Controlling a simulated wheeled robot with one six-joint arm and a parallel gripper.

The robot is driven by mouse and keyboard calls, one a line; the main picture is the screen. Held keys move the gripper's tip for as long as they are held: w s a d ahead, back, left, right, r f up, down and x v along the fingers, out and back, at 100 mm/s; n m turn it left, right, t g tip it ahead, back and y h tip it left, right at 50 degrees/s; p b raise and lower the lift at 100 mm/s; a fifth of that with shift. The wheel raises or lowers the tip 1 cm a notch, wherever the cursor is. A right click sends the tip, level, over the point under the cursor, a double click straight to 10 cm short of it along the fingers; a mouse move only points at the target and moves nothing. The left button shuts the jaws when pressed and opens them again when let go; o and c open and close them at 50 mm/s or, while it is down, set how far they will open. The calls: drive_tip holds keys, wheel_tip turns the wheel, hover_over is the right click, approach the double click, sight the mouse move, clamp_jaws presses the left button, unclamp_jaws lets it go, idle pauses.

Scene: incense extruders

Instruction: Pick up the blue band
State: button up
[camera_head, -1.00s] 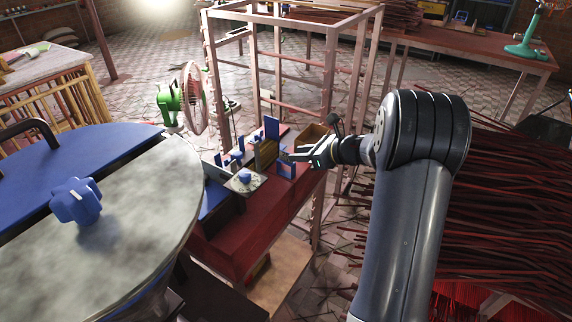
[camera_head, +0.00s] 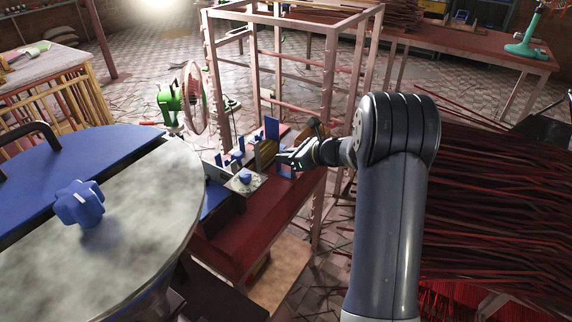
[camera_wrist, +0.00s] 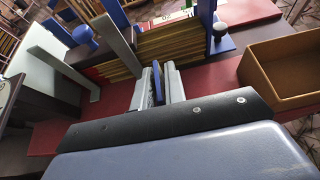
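A narrow upright blue strip (camera_wrist: 158,83), which may be the blue band, shows in the wrist view between my two grey fingertips. My gripper (camera_wrist: 160,84) has its fingers close on either side of the strip; whether they touch it is not clear. In the head view my gripper (camera_head: 281,158) is at the right end of the extruder bench, beside a stack of yellowish sheets (camera_head: 265,151) and upright blue plates (camera_head: 272,128). The strip cannot be made out for sure in the head view.
The red bench (camera_head: 245,238) carries a blue knob (camera_head: 245,177) on a pale plate. An open brown box (camera_wrist: 292,68) lies to the right in the wrist view. A metal rack frame (camera_head: 331,90) stands close behind. A large round drum (camera_head: 150,205) stands at left.

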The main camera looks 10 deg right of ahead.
clamp_jaws()
drive_tip(key=shift+r, duration=0.1)
